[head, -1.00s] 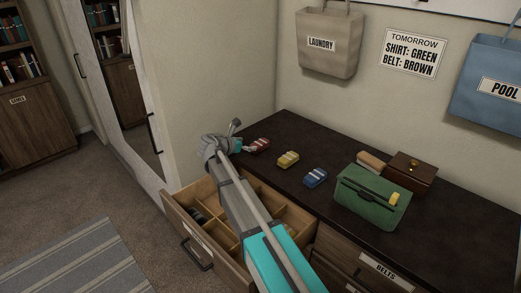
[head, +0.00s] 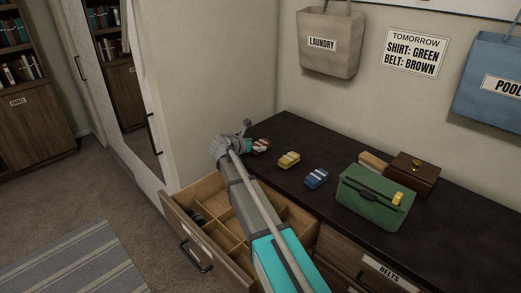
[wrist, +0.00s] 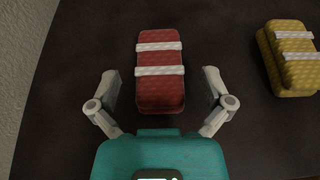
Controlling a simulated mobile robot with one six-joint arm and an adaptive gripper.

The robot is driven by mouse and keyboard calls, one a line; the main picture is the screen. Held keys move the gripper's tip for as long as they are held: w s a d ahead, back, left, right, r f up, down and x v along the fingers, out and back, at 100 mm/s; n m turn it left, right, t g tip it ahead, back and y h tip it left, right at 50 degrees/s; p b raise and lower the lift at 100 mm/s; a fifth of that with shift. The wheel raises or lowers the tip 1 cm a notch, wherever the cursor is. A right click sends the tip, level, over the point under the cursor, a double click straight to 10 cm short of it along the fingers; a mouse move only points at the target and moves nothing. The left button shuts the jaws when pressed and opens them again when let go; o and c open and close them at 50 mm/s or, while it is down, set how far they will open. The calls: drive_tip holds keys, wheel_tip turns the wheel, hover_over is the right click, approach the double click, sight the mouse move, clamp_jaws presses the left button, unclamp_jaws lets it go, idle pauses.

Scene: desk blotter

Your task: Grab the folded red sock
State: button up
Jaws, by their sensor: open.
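The folded red sock (wrist: 160,92), with two white bands, lies on the dark dresser top. It also shows in the head view (head: 262,145), just right of my gripper (head: 247,137) and partly covered by it. In the wrist view my gripper (wrist: 160,90) is open, with one finger on each side of the sock's near part. Gaps show between both fingers and the sock. The sock's far end reaches beyond the fingertips.
A folded yellow sock (wrist: 290,58) lies to the right, with a blue one (head: 316,178) further along. A green bag (head: 375,197) and a wooden box (head: 413,173) stand beyond. A wall rises on the left. An open divided drawer (head: 207,218) is below my arm.

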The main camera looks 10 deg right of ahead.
drive_tip(key=shift+x, duration=1.1)
drive_tip(key=shift+c, duration=0.3)
drive_tip(key=c, duration=0.9)
drive_tip(key=shift+r, duration=0.25)
wheel_tip(320, 180, up, 2)
drive_tip(key=shift+r+p, duration=0.1)
drive_tip(key=shift+p, duration=1)
drive_tip(key=s+a+r+p, duration=0.7)
drive_tip(key=s+r+p, duration=0.3)
drive_tip(key=s, duration=0.2)
drive_tip(key=shift+a+r, duration=0.2)
